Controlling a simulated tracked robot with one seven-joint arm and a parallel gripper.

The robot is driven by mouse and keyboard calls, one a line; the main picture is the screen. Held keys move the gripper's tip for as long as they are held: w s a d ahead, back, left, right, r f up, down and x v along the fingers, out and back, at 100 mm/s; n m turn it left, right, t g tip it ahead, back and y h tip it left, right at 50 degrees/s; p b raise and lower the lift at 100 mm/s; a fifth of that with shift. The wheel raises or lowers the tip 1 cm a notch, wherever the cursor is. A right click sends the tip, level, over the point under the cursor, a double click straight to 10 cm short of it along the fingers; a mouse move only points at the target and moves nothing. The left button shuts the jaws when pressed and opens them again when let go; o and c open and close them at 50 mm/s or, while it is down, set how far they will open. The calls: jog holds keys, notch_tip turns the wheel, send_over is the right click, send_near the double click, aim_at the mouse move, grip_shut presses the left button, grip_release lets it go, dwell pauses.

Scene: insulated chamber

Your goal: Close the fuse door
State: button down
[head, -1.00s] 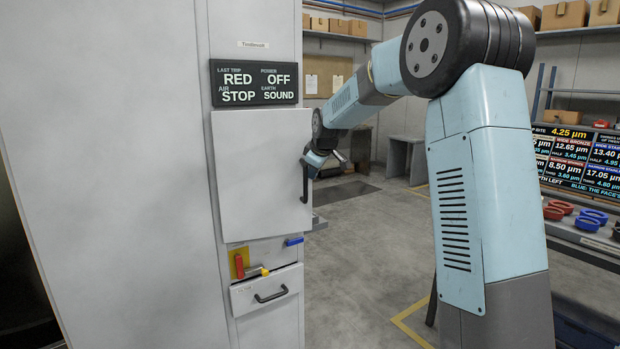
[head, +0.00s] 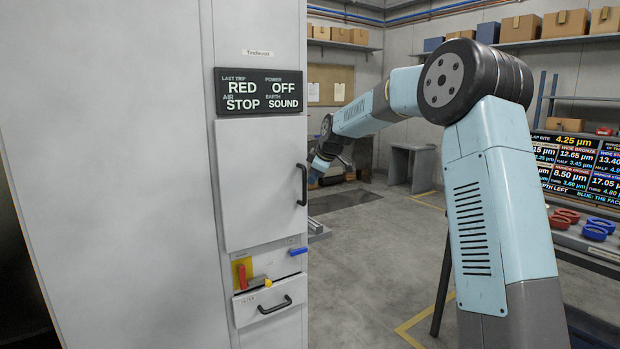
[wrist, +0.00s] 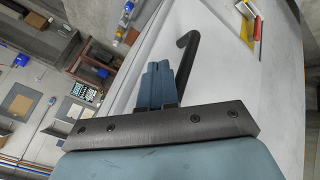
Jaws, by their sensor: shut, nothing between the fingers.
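The fuse door (head: 258,180) is a pale grey panel with a black bar handle (head: 301,185) at its right edge, on the tall cabinet below a black status sign. It looks flush or nearly flush with the cabinet front; I cannot tell whether a small gap remains. My gripper (head: 315,179) is just right of the door's edge in the head view, its tips hard to make out. In the wrist view my blue fingers (wrist: 156,86) are together and empty, beside the black handle (wrist: 187,65) and apparently not around it.
Below the door are a red lever (head: 241,274) on a yellow plate, a blue handle (head: 298,251) and a drawer (head: 268,302) with a black pull. Open floor (head: 375,225) lies right of the cabinet. A bench with red and blue parts (head: 594,232) stands at far right.

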jog(key=s+d+r, duration=0.4)
jog(key=d+r, duration=0.3)
jog(key=r, duration=0.1)
jog(key=s+r+m+h, duration=0.2)
jog(key=s+m, duration=0.1)
jog(key=s, duration=1)
jog(key=s+d+f+m, duration=0.2)
jog(key=s+f+m, duration=0.1)
jog(key=s, duration=0.9)
jog(key=s+d+f+m+h, duration=0.1)
jog(key=s+d+f+m, duration=0.2)
jog(key=s, duration=1)
jog(key=s+d+f+m+g, duration=0.1)
jog(key=s+m, duration=0.4)
jog(key=s, duration=0.7)
notch_tip(320, 180, down, 2)
jog(key=shift+s+d+f+m, duration=0.25)
jog(key=shift+d+m, duration=0.15)
jog(key=shift+d, duration=0.3)
